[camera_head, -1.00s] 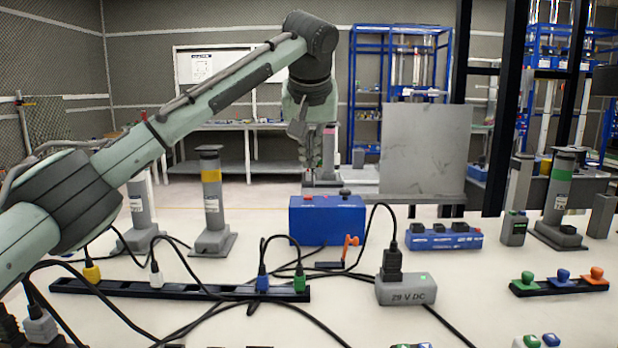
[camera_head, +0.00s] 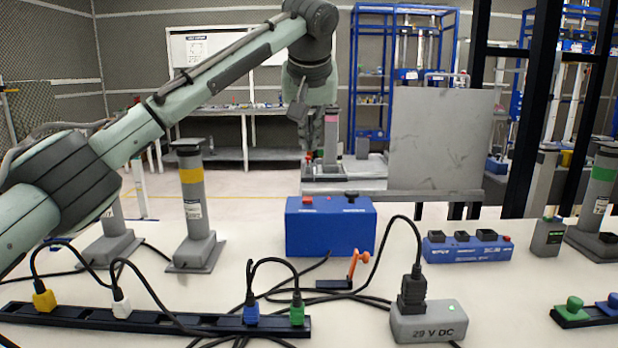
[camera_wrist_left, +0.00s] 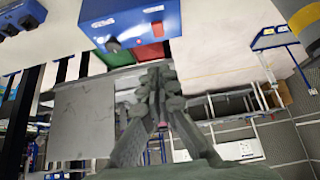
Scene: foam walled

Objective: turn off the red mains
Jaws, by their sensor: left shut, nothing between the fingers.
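A blue box (camera_head: 330,228) stands on the white table near the middle of the head view. It has a red switch (camera_head: 308,201) on its top left and a black knob (camera_head: 351,196) on its top right. In the left wrist view the blue box (camera_wrist_left: 140,18) is at the top. My right gripper is not in view.
A blue socket block (camera_head: 467,248), a grey 29 V DC adapter (camera_head: 430,325) and an orange-handled crank (camera_head: 357,265) stand near the box. A black strip with coloured plugs (camera_head: 190,322) and loose cables lies in front. A grey panel (camera_head: 437,140) stands behind.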

